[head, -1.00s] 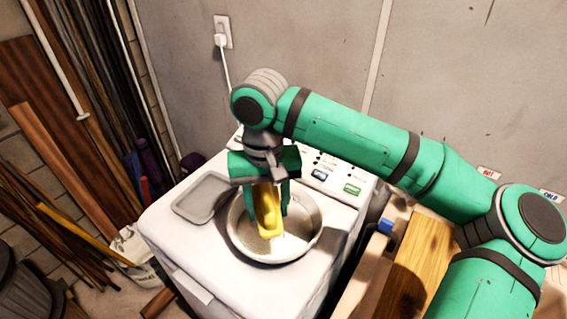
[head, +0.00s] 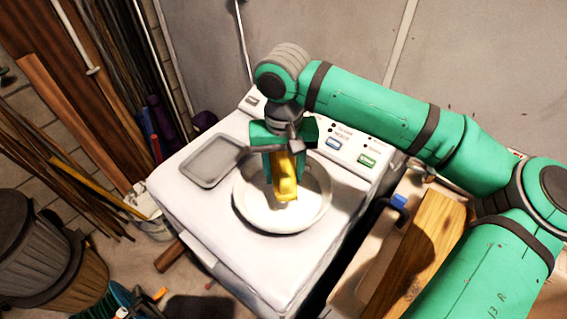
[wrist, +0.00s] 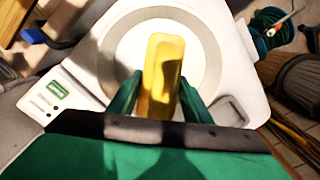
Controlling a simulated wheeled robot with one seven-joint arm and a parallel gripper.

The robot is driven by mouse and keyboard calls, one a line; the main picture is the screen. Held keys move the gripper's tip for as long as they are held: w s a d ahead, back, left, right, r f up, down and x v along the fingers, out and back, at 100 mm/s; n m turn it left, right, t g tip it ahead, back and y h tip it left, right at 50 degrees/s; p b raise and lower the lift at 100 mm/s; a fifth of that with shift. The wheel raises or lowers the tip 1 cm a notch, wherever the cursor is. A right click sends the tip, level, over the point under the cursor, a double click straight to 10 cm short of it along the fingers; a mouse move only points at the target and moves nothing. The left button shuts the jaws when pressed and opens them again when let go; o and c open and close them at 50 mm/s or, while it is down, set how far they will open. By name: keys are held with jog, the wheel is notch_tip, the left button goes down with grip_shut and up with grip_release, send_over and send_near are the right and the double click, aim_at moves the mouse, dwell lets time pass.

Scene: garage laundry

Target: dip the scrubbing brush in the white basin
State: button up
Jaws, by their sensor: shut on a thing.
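The scrubbing brush shows as a yellow block (head: 285,177), held upright between the fingers of my gripper (head: 283,180). In the wrist view the brush (wrist: 161,80) sits between the two green fingers. My gripper is shut on it. The white basin (head: 243,212) is a round shallow bowl on top of the white machine. The brush's lower end shows over or inside the basin, near its middle; I cannot tell whether it touches the bottom. The basin's rim (wrist: 110,65) surrounds the brush in the wrist view. The bristles are hardly visible.
The white washing machine (head: 215,235) carries a grey tray (head: 213,160) left of the basin and a control panel (head: 345,145) behind. A wooden board (head: 425,250) lies on a counter at right. Bins (head: 30,240) and poles (head: 60,165) stand at left.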

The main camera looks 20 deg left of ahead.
aim_at(283, 167)
jog(key=shift+f, duration=4.05)
jog(key=shift+r, duration=5.4)
